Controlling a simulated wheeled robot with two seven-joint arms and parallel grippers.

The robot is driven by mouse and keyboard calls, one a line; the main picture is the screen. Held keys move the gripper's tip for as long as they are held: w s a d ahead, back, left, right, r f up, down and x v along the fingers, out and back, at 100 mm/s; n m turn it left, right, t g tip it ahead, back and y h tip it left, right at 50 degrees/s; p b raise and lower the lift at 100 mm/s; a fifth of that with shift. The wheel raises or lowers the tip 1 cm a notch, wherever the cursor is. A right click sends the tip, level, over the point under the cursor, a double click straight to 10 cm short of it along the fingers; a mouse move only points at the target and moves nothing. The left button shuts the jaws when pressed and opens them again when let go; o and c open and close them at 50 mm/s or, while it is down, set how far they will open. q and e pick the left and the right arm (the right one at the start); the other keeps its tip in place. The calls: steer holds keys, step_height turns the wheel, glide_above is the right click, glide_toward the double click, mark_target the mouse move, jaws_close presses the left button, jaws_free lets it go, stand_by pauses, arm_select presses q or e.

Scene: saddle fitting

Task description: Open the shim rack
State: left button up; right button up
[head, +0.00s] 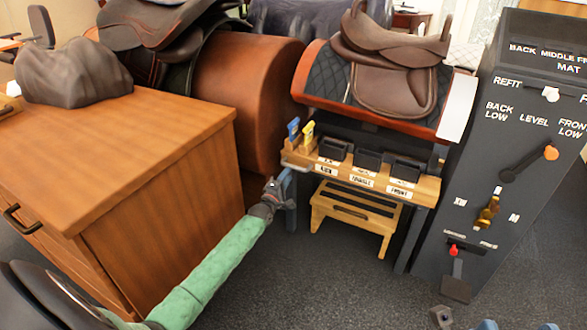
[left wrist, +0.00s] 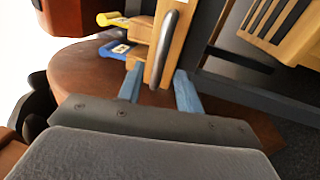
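The shim rack (head: 423,188) is a light wooden rack with several dark, labelled compartments, standing under the saddle. A curved metal handle (left wrist: 169,48) is on its wooden end, which shows large in the left wrist view. My left gripper (head: 284,182) is at the rack's left end, just below and in front of it. In the left wrist view my left gripper (left wrist: 158,88) has its two blue fingers apart, with the handle's wooden end between them. Whether they touch it I cannot tell. Small greyish parts at the head view's bottom right edge may be my right gripper; they are mostly cut off.
A blue-handled tool (head: 293,129) and a yellow-handled one (head: 308,133) stand at the rack's left end. A wooden step stool (head: 352,213) is below. A wooden cabinet (head: 165,225) is left, and a dark lever panel (head: 470,200) right.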

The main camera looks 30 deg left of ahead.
mark_target(293, 167)
arm_select(q)
steer(key=shift+w+a+r+b, duration=0.1)
steer(key=shift+w+r+b, duration=0.05)
steer(key=shift+w, duration=0.85)
steer(key=shift+w+d+r+b, duration=0.1)
steer(key=shift+w+r+b, duration=0.1)
steer(key=shift+w, duration=0.75)
steer(key=shift+w+a+r+b, duration=0.1)
steer(key=shift+w+r+b, duration=0.05)
steer(key=shift+w, duration=0.85)
steer(key=shift+c, duration=0.4)
jaws_close()
